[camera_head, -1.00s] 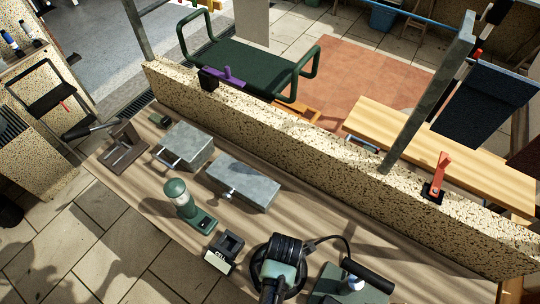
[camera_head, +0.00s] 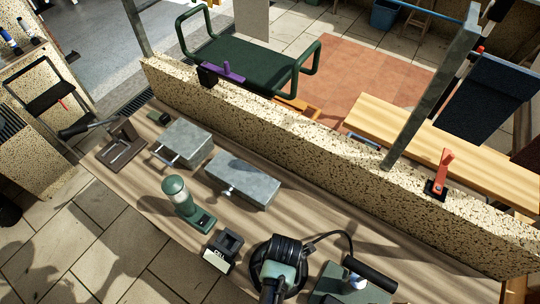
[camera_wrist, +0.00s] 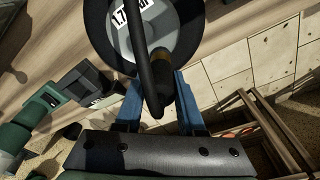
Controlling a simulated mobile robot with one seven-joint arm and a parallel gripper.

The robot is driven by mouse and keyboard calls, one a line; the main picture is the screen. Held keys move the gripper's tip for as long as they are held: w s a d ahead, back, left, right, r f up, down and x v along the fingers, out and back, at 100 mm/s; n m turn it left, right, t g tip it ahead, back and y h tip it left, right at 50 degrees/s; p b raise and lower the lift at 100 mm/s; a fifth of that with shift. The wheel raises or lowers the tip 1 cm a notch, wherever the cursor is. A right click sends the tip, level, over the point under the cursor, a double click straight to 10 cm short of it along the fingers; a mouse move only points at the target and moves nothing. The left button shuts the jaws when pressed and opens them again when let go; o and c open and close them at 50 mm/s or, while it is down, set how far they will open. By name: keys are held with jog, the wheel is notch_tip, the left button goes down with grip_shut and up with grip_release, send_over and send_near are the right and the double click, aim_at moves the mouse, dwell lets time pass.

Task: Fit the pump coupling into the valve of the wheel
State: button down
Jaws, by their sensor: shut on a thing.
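The black wheel (camera_head: 258,277) lies on the bench at the front in the head view. In the wrist view its tyre (camera_wrist: 97,28) surrounds a grey hub with a pressure label. A thick black hose (camera_wrist: 141,40) runs down across the hub to between my blue fingers. My gripper (camera_wrist: 160,84) is shut on the pump coupling, which shows as a brass-coloured collar (camera_wrist: 161,66) with dark parts, beside the hub. The valve is hidden, so I cannot tell whether the coupling is on it. The pump (camera_head: 352,280) with a black T-handle stands right of the wheel.
A small labelled black block (camera_head: 222,252) and a green lamp (camera_head: 184,202) stand left of the wheel. Two grey metal boxes (camera_head: 243,180) (camera_head: 184,143) lie farther back. A speckled low wall (camera_head: 300,135) edges the bench. Bare bench lies between boxes and pump.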

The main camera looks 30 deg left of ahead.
jog(key=shift+c, duration=2.2)
grip_release()
notch_tip(320, 180, up, 13)
jog(key=w+d+b, duration=0.1)
jog(key=shift+w+f, duration=0.1)
